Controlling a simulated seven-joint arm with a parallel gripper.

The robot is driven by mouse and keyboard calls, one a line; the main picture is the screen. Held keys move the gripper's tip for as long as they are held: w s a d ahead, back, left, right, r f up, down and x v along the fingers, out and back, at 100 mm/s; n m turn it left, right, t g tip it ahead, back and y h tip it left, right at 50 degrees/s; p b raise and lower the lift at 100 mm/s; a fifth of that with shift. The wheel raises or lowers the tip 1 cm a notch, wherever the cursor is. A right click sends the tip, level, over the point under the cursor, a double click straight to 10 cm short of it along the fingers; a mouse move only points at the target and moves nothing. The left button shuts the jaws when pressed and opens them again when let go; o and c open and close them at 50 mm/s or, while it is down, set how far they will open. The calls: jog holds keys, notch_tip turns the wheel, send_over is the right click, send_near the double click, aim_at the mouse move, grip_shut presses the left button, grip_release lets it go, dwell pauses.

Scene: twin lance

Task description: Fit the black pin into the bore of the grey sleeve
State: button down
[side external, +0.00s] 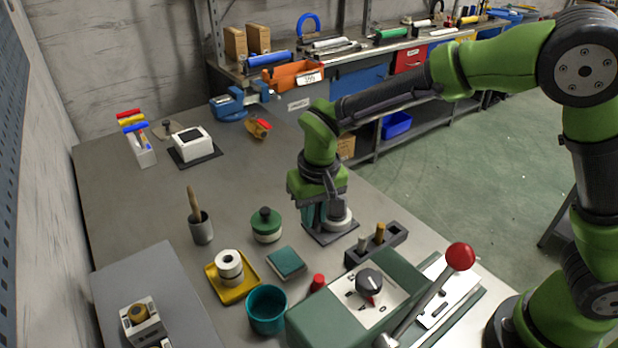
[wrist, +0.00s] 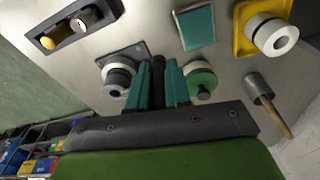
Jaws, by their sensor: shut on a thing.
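My gripper (wrist: 158,66) is shut on a dark upright piece, apparently the black pin (wrist: 158,77), seen as a narrow strip between the teal fingers in the wrist view. Its lower end is hidden. What looks like the grey sleeve (side external: 339,219) is a pale grey cylinder on a dark square plate in the side view. It also shows in the wrist view (wrist: 118,75), just left of the fingers, with a dark ring. In the side view my gripper (side external: 314,222) is right beside the sleeve, partly in front of it; I cannot tell whether they touch.
A green and white pot (side external: 266,226) stands left of my gripper. A dark rack (side external: 395,240) with a grey and a brass peg is to the right. A teal block (side external: 287,263), a yellow tray (side external: 246,292) with a white ring and a teal cup (side external: 266,312) stand in front.

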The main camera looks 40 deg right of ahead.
jog(key=shift+s+d+r+n, duration=0.2)
jog(key=shift+r+n, duration=0.05)
jog(key=shift+n, duration=0.15)
jog(key=s+d+r+n, duration=0.15)
jog(key=d+r, duration=0.25)
jog(key=d, duration=0.4)
jog(key=s+d+r, duration=0.2)
jog(key=d+r, duration=0.2)
jog(key=d, duration=0.5)
jog(key=s+a+f+m, duration=0.2)
jog(key=s+a+f, duration=0.3)
jog(key=s, duration=0.2)
jog(key=shift+m, duration=0.25)
jog(key=shift+w+a+f, duration=0.4)
jog(key=shift+w+f, duration=0.35)
jog(key=shift+w, duration=1.9)
jog(key=shift+w+a+f, duration=0.35)
jog(key=shift+w+f, duration=0.4)
jog(key=shift+w, duration=1.95)
jog(key=shift+w+a+f, duration=0.4)
jog(key=shift+w+f, duration=0.35)
jog(key=shift+w, duration=1.9)
